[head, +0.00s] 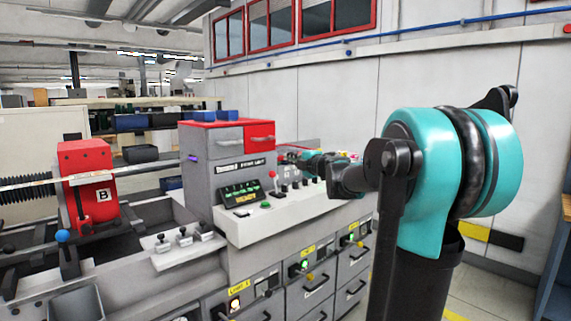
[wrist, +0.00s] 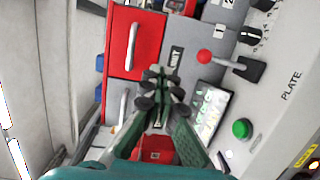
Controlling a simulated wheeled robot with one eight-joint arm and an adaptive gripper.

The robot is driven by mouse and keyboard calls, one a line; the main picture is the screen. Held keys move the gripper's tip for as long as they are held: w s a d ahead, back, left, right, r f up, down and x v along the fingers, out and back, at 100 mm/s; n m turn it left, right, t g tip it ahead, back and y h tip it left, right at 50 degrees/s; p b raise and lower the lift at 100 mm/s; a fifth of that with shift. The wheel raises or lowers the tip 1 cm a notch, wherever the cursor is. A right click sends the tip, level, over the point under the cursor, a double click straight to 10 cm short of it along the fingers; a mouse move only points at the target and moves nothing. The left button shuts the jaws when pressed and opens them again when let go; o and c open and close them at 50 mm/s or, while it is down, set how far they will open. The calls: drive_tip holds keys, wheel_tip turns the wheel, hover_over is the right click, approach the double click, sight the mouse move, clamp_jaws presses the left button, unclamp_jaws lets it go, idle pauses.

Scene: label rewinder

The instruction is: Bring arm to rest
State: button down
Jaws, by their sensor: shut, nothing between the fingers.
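My gripper (wrist: 163,92) shows in the wrist view with its dark fingertips together and nothing between them. In the head view my gripper (head: 286,158) is small and partly hidden behind my own wrist, in front of the grey machine cabinet (head: 198,187). The arm reaches left from the large teal joint at the right. In the wrist view the gripper lies in front of the red drawer front (wrist: 120,45) and beside the lit screen (wrist: 212,108). I cannot tell the exact gap to the cabinet.
The control panel carries a screen (head: 241,193), a green button (head: 265,205) and a red-knobbed lever (head: 273,176). A red block marked B (head: 85,185) stands at the left. Drawers (head: 307,290) lie below. A plain wall (head: 330,95) is behind.

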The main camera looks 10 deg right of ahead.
drive_tip(key=shift+s+d+r, duration=0.2)
drive_tip(key=shift+s+r, duration=0.15)
drive_tip(key=shift+s, duration=0.15)
drive_tip(key=s+d+f+m+g+h, duration=0.2)
drive_tip(key=s+d+f+m+h, duration=1.2)
drive_tip(key=f+m, duration=0.4)
drive_tip(key=s+a+f+m+g+y, duration=0.2)
drive_tip(key=s+a+f+g+y, duration=0.1)
drive_tip(key=s+f, duration=0.9)
drive_tip(key=s+a+f+m+g+y, duration=0.3)
drive_tip(key=s+f+g, duration=0.3)
drive_tip(key=s+f, duration=0.6)
drive_tip(key=shift+s+a, duration=0.45)
drive_tip(key=shift+a, duration=0.45)
